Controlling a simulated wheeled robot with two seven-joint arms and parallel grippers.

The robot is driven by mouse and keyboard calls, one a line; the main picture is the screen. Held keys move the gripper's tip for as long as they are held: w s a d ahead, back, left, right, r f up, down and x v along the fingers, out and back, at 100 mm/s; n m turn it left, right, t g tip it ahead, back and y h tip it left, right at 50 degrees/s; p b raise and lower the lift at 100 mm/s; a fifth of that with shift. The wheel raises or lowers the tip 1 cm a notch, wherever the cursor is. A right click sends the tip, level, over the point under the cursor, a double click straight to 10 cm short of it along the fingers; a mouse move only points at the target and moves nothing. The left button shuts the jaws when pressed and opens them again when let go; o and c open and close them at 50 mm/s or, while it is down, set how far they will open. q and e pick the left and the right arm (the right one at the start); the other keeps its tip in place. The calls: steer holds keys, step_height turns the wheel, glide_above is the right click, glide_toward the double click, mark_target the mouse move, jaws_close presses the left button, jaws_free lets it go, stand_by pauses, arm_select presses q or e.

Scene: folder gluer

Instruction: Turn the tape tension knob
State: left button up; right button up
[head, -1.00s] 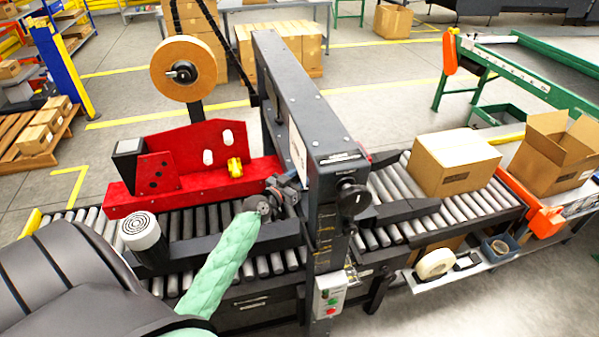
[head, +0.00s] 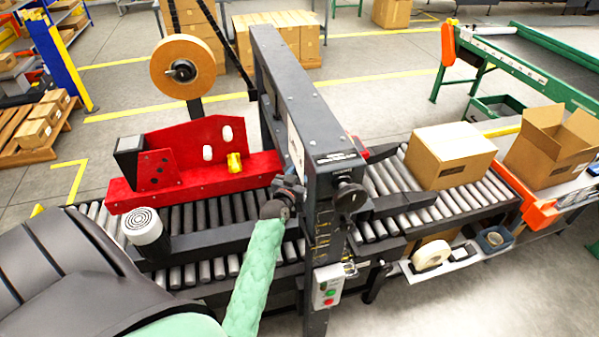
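The carton-taping machine (head: 300,85) stands over a roller conveyor. A tan tape roll (head: 202,66) is mounted on a post at its left, with a dark knob-like hub (head: 182,71) at its centre. A black round knob (head: 350,197) sits on the near face of the machine's upright. A small yellow part (head: 234,162) sits on the red plate. I cannot tell which of these is the tape tension knob. My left gripper (head: 288,188) is beside the upright, above the rollers, left of the black knob and apart from it. Its fingers are too small and dark to read. My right gripper is out of view.
A red guide (head: 200,185) and a white-topped black cylinder (head: 145,227) stand left of my arm. A closed carton (head: 450,155) rests on the rollers at right, near an open carton (head: 555,145). A control box (head: 328,287) is low on the upright.

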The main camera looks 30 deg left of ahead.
mark_target(299, 174)
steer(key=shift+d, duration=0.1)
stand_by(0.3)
arm_select(q)
steer(key=o, duration=0.9)
steer(key=shift+o, duration=0.2)
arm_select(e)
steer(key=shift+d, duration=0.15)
arm_select(q)
steer(key=shift+s, duration=0.1)
steer(key=shift+s+f+b, duration=0.15)
steer(key=shift+s+b, duration=0.15)
steer(key=shift+b, duration=0.05)
steer(key=b+v, duration=0.2)
steer(key=v, duration=0.3)
steer(key=shift+b, duration=0.35)
steer(key=shift+b+v, duration=0.35)
steer(key=shift+v, duration=0.7)
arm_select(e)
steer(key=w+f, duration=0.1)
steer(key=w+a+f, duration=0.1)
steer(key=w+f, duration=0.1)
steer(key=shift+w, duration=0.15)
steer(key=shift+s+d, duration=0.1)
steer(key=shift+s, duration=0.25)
